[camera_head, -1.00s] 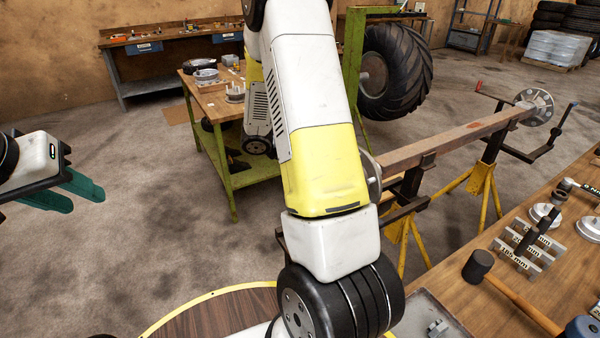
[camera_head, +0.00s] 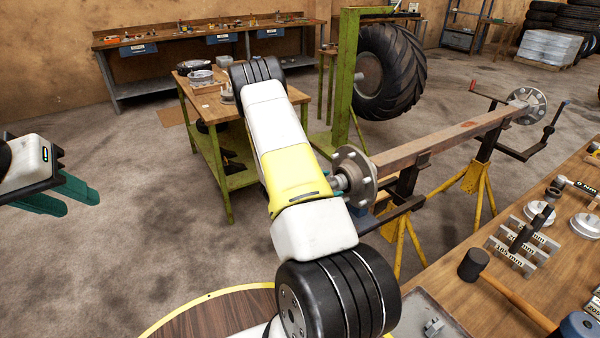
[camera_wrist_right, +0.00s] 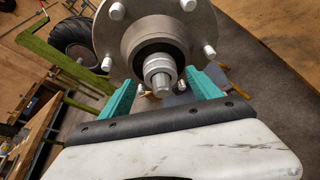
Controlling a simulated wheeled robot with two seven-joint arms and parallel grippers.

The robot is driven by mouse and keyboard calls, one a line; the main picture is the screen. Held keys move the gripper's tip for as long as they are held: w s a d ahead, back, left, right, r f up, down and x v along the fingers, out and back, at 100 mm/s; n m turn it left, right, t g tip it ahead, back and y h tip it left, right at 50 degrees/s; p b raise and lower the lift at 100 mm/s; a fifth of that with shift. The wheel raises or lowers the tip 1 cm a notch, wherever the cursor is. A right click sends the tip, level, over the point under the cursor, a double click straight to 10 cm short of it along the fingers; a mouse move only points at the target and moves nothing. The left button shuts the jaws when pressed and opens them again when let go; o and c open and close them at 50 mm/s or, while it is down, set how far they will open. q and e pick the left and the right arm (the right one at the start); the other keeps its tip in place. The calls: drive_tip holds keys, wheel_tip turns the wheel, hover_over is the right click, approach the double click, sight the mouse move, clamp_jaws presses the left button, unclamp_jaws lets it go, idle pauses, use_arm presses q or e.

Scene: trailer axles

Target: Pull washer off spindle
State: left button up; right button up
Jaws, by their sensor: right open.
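The near hub (camera_head: 355,176) with its studs sits on the end of the axle beam, and its spindle (camera_head: 339,182) points left toward my right arm. In the right wrist view the hub (camera_wrist_right: 150,35) fills the top, and the stepped spindle tip (camera_wrist_right: 163,87) points toward the camera. A light grey ring, seemingly the washer (camera_wrist_right: 158,64), is around the spindle in front of the dark hub bore. My right gripper (camera_wrist_right: 162,88) is open, with one teal finger on each side of the spindle; contact cannot be told. My left gripper (camera_head: 82,200) is open and empty, far left.
The axle beam (camera_head: 440,142) rests on yellow stands (camera_head: 478,180). A workbench (camera_head: 480,310) with a mallet and metal parts is at right. A green-framed table (camera_head: 215,150) and a large tyre (camera_head: 390,72) stand behind. The floor at left is clear.

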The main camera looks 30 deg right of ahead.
drive_tip(key=shift+x, duration=0.9)
clamp_jaws()
drive_tip(key=shift+a, duration=0.2)
drive_tip(key=shift+s+a, duration=0.1)
drive_tip(key=shift+a, duration=0.7)
drive_tip(key=shift+s+a, duration=0.2)
drive_tip(key=shift+a, duration=2.25)
